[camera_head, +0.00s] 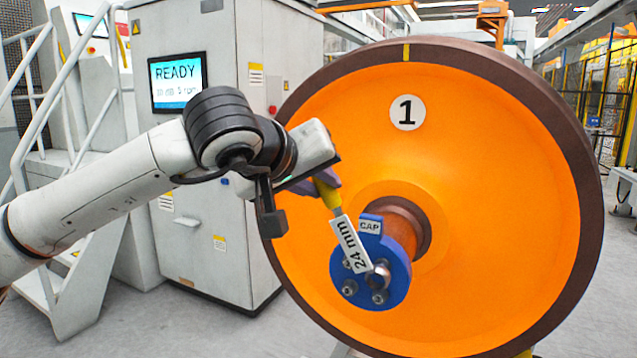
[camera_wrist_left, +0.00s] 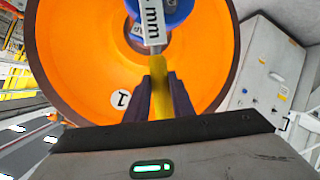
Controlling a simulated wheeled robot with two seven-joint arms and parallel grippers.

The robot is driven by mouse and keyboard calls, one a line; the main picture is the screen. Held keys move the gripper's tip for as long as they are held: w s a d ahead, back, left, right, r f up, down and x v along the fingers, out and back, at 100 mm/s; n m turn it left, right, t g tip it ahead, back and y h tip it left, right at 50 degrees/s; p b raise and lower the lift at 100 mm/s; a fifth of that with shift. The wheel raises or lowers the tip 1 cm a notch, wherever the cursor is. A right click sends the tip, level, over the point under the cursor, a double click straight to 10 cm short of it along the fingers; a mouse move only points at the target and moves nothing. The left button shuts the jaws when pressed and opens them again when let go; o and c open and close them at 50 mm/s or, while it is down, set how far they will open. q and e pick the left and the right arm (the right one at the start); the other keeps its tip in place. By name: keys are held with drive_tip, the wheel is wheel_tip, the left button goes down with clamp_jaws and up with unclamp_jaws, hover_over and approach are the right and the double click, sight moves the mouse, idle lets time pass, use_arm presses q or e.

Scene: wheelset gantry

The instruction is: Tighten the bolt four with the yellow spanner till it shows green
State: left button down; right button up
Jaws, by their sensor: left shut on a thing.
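My left gripper (camera_head: 325,184) is shut on the yellow handle of the spanner (camera_head: 350,243), which carries a "24 mm" label. The spanner also shows in the left wrist view (camera_wrist_left: 158,75), its handle between the two fingers (camera_wrist_left: 160,98). The spanner slopes down to the right, its head at a bolt (camera_head: 376,281) on the blue cap (camera_head: 399,267). I cannot tell whether the head is seated on the bolt. Other bolts (camera_head: 349,288) show on the cap's face. No green mark shows on them. The cap sits on the axle end of the orange wheel (camera_head: 490,200). My right gripper is not in view.
A grey cabinet (camera_head: 215,240) stands left of the wheel, with a screen (camera_head: 178,82) reading "READY". White steps with handrails (camera_head: 85,265) stand at the far left. The wheel's dark rim (camera_head: 580,170) bounds the space on the right. Grey floor is clear at lower left.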

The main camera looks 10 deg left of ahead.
use_arm(q)
drive_tip(key=shift+w, duration=0.15)
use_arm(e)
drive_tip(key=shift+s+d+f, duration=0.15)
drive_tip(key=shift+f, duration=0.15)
use_arm(q)
drive_tip(key=shift+r, duration=0.15)
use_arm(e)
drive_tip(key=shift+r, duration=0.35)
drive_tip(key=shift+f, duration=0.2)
use_arm(q)
drive_tip(key=shift+w, duration=0.2)
drive_tip(key=shift+w+d, duration=0.1)
drive_tip(key=shift+w+d+p, duration=0.2)
drive_tip(key=shift+w+p, duration=0.2)
drive_tip(key=shift+w, duration=0.3)
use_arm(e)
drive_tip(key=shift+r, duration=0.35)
use_arm(q)
drive_tip(key=shift+w+d, duration=0.1)
drive_tip(key=shift+w, duration=0.1)
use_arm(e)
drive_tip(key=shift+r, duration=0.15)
use_arm(q)
drive_tip(key=shift+d+r, duration=0.1)
drive_tip(key=shift+s+d+r+y, duration=0.15)
drive_tip(key=shift+d+y, duration=0.15)
